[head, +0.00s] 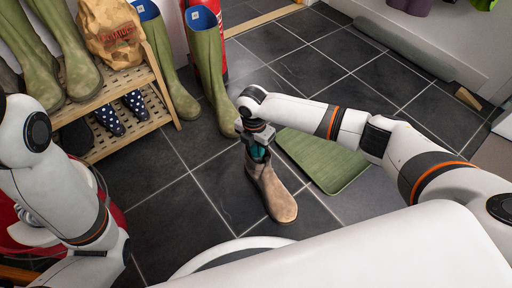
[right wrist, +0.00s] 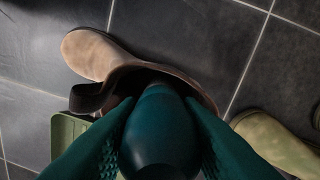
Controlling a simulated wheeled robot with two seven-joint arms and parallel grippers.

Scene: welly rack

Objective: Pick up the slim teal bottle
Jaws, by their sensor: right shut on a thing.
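The slim teal bottle (head: 259,153) stands in the opening of a brown ankle boot (head: 272,192) on the tiled floor. My right gripper (head: 257,146) is above the boot and shut on the bottle. In the right wrist view the bottle (right wrist: 161,128) sits between the two fingers of the right gripper (right wrist: 160,108), one on each side. The bottle's lower end is hidden inside the boot (right wrist: 95,55). My left arm shows at the left of the head view, but I cannot see its gripper.

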